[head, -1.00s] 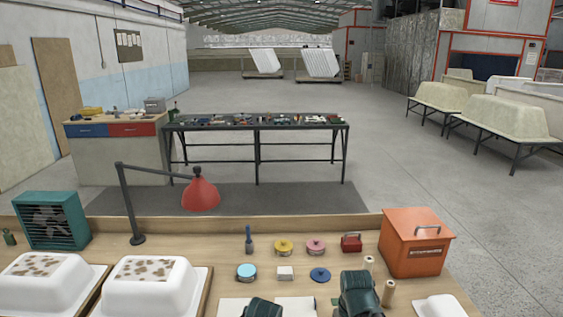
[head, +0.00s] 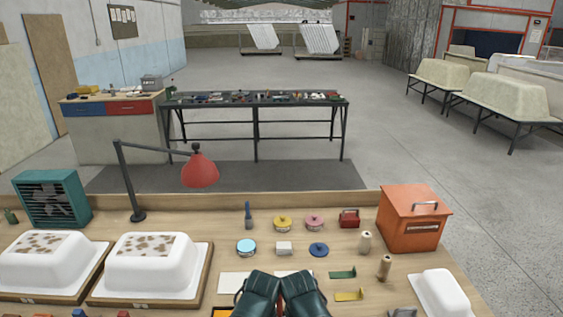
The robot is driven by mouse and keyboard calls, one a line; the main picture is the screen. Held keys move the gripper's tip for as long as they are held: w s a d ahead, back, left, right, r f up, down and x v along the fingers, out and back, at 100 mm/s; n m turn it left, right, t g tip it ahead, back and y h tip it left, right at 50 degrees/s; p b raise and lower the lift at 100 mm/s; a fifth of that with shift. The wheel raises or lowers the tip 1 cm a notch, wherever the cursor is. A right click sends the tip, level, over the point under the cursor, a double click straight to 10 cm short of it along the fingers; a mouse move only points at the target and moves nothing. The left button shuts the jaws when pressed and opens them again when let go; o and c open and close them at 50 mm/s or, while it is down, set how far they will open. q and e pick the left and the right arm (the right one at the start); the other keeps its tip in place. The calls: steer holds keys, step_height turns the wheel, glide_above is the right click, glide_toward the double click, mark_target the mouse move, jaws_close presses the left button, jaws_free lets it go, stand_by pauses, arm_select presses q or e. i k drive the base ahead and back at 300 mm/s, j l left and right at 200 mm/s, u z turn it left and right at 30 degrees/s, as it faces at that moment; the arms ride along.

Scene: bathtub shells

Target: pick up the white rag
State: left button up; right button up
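A small white folded piece (head: 284,248) that looks like the white rag lies on the wooden bench, between a light-blue tin and a dark-blue disc. Flat white sheets, one at the left (head: 236,283), lie nearer to me and are partly covered by my arms. My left gripper (head: 262,280) and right gripper (head: 296,280) show as dark green shapes side by side at the bottom centre, nearer to me than the small white piece and apart from it. Their fingers cannot be made out.
White tub shells on boards (head: 150,262) fill the bench's left. A red lamp (head: 199,171) stands behind them. Tins, spools (head: 384,267), green and yellow pieces (head: 349,295) and an orange box (head: 413,220) lie around the middle and right.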

mark_target(283, 248)
steer(key=u, duration=1.2)
steer(key=z, duration=1.25)
steer(key=i+u, duration=0.1)
steer(key=u, duration=0.3)
steer(key=i+l+u, duration=0.1)
steer(key=u, duration=0.3)
steer(key=l+u, duration=0.2)
steer(key=u, duration=0.15)
steer(key=i, duration=0.05)
